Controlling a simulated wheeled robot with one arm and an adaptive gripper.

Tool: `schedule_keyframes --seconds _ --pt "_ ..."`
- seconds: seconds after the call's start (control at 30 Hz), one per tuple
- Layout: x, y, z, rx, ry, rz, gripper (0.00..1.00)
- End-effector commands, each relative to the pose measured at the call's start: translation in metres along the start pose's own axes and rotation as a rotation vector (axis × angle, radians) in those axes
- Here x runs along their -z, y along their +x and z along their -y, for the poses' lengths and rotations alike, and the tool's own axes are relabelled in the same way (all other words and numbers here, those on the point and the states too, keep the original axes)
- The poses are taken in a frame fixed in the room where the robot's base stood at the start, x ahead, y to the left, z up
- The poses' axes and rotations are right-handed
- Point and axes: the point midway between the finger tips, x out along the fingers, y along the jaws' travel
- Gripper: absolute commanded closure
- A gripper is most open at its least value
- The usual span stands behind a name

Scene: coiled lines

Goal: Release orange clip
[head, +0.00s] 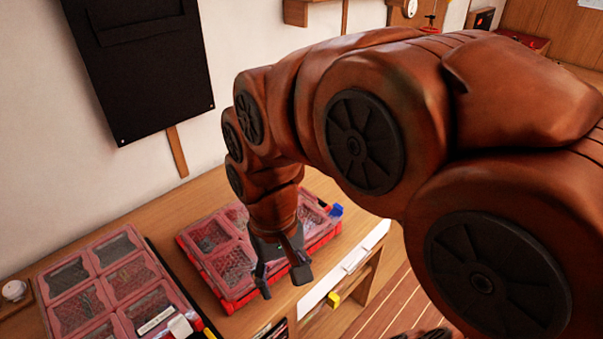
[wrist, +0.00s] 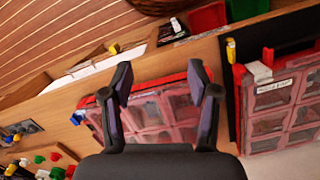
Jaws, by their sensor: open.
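My gripper (head: 282,276) is open and empty, pointing down over the front edge of a red case with clear compartments (head: 222,284). In the wrist view the two dark fingers of my gripper (wrist: 159,76) stand wide apart, with the same red case (wrist: 158,135) behind them. A blue latch (head: 336,210) is on the case's corner; it also shows in the wrist view (wrist: 76,118). I cannot make out an orange clip for certain in either view. A small yellow piece (head: 333,299) is at the open drawer; it also shows in the wrist view (wrist: 113,48).
A second compartment case (head: 62,265) lies on the wooden bench (head: 150,222). Several small coloured pieces (wrist: 40,160) show at the wrist view's lower left. Green (wrist: 247,8) and red (wrist: 208,17) bins are near its top. A black panel (head: 140,60) hangs on the wall.

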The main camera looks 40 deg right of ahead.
Motion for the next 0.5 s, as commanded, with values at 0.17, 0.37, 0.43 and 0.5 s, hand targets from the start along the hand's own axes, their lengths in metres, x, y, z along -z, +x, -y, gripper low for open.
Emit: schedule_keyframes --seconds 0.17,0.37,0.43,0.5 --pt "0.06 -0.015 -0.009 0.011 0.174 -0.017 0.4" --pt "0.122 -0.03 -0.026 0.025 0.365 -0.036 0.4" --pt "0.143 -0.033 -0.034 0.029 0.432 -0.039 0.4" --pt "0.165 -0.037 -0.042 0.035 0.498 -0.047 0.4"
